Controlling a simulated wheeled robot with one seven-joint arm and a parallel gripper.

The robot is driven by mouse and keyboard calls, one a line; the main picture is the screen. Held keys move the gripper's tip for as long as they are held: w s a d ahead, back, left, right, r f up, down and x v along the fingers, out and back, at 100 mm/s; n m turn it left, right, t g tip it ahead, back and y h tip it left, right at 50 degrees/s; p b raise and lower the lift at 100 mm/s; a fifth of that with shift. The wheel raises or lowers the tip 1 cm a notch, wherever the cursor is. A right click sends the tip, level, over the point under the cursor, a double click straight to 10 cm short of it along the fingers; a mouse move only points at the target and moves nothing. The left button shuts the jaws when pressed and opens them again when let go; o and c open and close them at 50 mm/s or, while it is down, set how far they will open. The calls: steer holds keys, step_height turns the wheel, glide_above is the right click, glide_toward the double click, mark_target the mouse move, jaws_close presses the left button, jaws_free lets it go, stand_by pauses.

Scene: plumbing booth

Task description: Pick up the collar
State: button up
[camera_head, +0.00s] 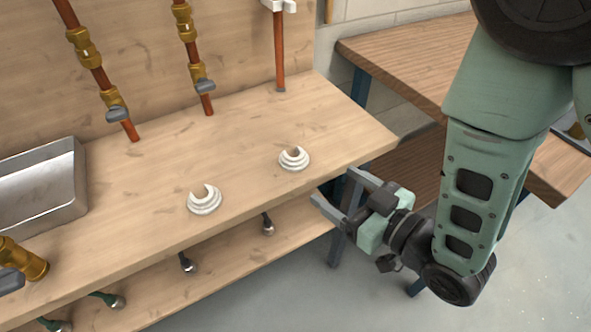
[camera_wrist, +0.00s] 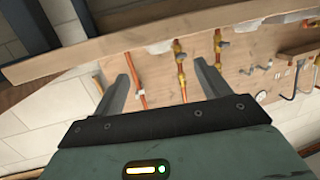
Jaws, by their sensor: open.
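Two white, stepped, C-shaped collars lie on the wooden bench top. One collar (camera_head: 204,201) is near the front edge at the middle of the bench. The other collar (camera_head: 294,160) is further right and nearer the bench's right end. A similar white piece (camera_head: 284,5) sits around the right copper pipe at the top of the head view. My gripper (camera_head: 334,186) is open and empty, off the bench's right front corner, to the right of both collars and apart from them. In the wrist view its two fingers (camera_wrist: 164,76) are spread with nothing between them.
The bench (camera_head: 240,120) has a lower shelf (camera_head: 215,262) with several tools. A metal tray (camera_head: 42,186) stands at the left, with a brass fitting (camera_head: 22,260) in front. Copper pipes with brass valves (camera_head: 85,48) rise at the back. Another wooden table (camera_head: 410,60) is at right.

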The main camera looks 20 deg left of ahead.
mark_target(302, 161)
steer(key=shift+w+a+f+b, duration=0.25)
steer(key=shift+a+f+b, duration=0.25)
steer(key=shift+b, duration=2.3)
steer(key=x, duration=0.4)
steer(key=shift+r+p, duration=0.4)
steer(key=shift+x, duration=3.1)
steer(key=shift+w+r, duration=0.15)
steer(key=c, duration=1)
